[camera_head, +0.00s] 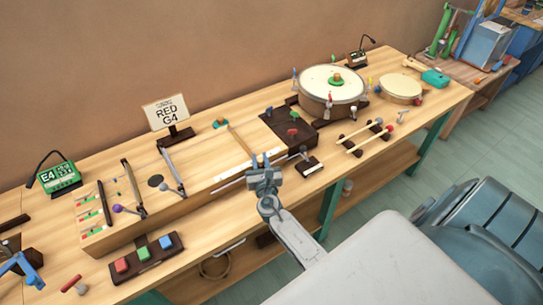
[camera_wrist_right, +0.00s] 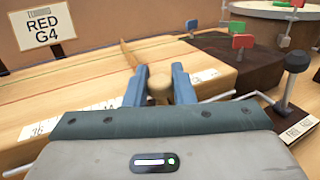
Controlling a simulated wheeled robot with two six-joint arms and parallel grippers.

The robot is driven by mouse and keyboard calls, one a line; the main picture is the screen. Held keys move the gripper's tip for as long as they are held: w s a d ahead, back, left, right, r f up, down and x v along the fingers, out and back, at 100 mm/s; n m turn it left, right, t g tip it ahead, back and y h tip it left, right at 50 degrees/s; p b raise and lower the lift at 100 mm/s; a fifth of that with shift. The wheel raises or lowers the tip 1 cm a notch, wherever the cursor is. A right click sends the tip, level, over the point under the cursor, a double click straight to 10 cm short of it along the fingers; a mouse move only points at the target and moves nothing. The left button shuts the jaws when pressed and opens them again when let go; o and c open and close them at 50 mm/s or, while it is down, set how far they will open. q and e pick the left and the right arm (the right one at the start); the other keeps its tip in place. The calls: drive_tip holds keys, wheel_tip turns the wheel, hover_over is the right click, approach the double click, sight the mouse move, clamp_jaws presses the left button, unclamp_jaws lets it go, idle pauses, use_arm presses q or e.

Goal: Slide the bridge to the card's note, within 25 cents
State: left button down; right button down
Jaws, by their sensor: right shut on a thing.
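The card (camera_head: 167,112) reads "RED G4" and stands on a dark base behind the long wooden string box (camera_head: 205,175). The bridge is a thin wooden bar (camera_head: 240,141) lying across the box's top, right of its middle. In the right wrist view the bar (camera_wrist_right: 130,58) runs back from a round wooden knob (camera_wrist_right: 158,87). My right gripper (camera_head: 264,166) is at the box's front edge, its blue fingers (camera_wrist_right: 158,92) shut on this knob. A green display (camera_head: 57,174) at the left shows "E4".
A pale numbered strip (camera_wrist_right: 205,77) runs along the box's front edge. A dark block (camera_head: 290,125) with coloured tags adjoins the box at right. A drum (camera_head: 331,88) stands beyond. Red, green and blue buttons (camera_head: 144,255) sit in front at left. Levers stand on the box's left half.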

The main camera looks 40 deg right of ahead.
drive_tip(key=a, duration=0.3)
drive_tip(key=shift+a, duration=0.25)
drive_tip(key=c, duration=1.3)
unclamp_jaws()
drive_tip(key=shift+b+v, duration=1.7)
drive_tip(key=shift+v, duration=3.65)
